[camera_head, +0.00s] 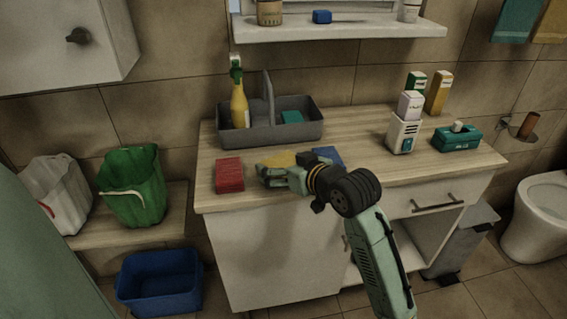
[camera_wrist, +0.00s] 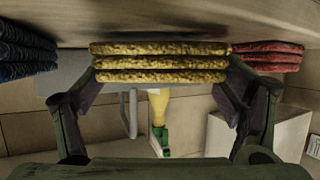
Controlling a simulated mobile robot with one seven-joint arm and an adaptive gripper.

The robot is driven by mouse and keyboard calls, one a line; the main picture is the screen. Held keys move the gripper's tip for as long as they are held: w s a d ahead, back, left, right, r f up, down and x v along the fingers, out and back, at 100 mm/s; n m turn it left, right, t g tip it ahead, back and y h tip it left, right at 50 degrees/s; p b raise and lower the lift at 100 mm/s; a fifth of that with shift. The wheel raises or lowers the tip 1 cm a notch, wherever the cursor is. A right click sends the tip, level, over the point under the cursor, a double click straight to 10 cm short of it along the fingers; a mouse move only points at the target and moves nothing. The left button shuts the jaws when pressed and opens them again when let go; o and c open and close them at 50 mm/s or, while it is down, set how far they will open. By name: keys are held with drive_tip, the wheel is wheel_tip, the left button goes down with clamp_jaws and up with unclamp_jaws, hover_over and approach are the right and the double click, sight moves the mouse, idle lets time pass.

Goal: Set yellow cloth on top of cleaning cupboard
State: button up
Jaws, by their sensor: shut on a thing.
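The folded yellow cloth (camera_head: 278,160) is on the wooden counter of the white cabinet (camera_head: 262,255), between a red cloth (camera_head: 229,175) and a blue cloth (camera_head: 328,156). My gripper (camera_head: 272,174) reaches in from the right and partly hides it. In the wrist view the yellow cloth (camera_wrist: 160,62) shows as several folded layers between my two fingers (camera_wrist: 160,85). My gripper is shut on it. The cloth looks level with its neighbours, and I cannot tell whether it is lifted. I cannot tell which cabinet is the cleaning cupboard.
A grey caddy (camera_head: 300,130) with a yellow spray bottle (camera_head: 239,105) stands behind the cloths. A white box (camera_head: 403,133) and a teal tissue box (camera_head: 457,139) stand to the right. A white wall cupboard (camera_head: 62,45) hangs upper left.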

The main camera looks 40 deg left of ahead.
drive_tip(key=shift+f, duration=0.2)
drive_tip(key=shift+f, duration=0.1)
drive_tip(key=shift+f, duration=0.15)
drive_tip(key=o, duration=0.9)
